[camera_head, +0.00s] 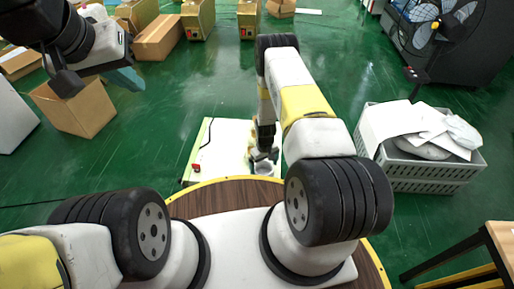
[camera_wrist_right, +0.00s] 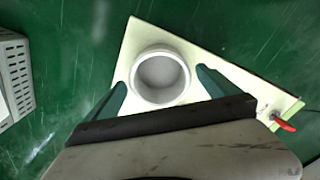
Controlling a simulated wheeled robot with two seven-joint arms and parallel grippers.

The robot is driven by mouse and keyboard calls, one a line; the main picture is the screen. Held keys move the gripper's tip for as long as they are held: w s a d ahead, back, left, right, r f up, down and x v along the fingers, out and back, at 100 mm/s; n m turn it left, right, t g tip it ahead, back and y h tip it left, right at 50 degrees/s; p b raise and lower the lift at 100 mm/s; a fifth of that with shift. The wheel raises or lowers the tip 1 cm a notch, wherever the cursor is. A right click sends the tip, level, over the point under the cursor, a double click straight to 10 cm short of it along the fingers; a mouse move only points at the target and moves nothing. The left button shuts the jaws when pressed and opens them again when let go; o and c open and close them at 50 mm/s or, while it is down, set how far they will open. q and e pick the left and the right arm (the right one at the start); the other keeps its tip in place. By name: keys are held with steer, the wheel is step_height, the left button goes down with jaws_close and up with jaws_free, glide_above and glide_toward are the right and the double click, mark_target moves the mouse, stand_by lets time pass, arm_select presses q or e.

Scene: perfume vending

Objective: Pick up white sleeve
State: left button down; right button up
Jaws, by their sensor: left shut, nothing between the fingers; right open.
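The white sleeve (camera_wrist_right: 183,75) is a round, hollow white cylinder, seen from above in the right wrist view. It stands on a pale board. In the head view it shows small (camera_head: 262,168), partly hidden by my right gripper (camera_head: 264,152). My right gripper is open. In the right wrist view its two teal fingers (camera_wrist_right: 160,82) lie to either side of the sleeve's near part. I cannot tell whether they touch it or how high above the board they are. My left gripper (camera_head: 124,77) is shut and empty, far from the sleeve at upper left.
The pale board (camera_head: 213,142) carries a small red part with a black cable (camera_head: 196,168). A grey crate (camera_head: 432,173) with white items stands at right. An open cardboard box (camera_head: 88,112) is at left; more boxes and a large black fan (camera_head: 440,35) stand behind. Green floor between is clear.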

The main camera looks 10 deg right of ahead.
mark_target(264, 170)
step_height(264, 170, down, 4)
steer(key=shift+w+f, duration=0.15)
steer(key=shift+f, duration=0.05)
steer(key=shift+c, duration=0.4)
steer(key=c, duration=1.1)
steer(key=shift+r, duration=0.1)
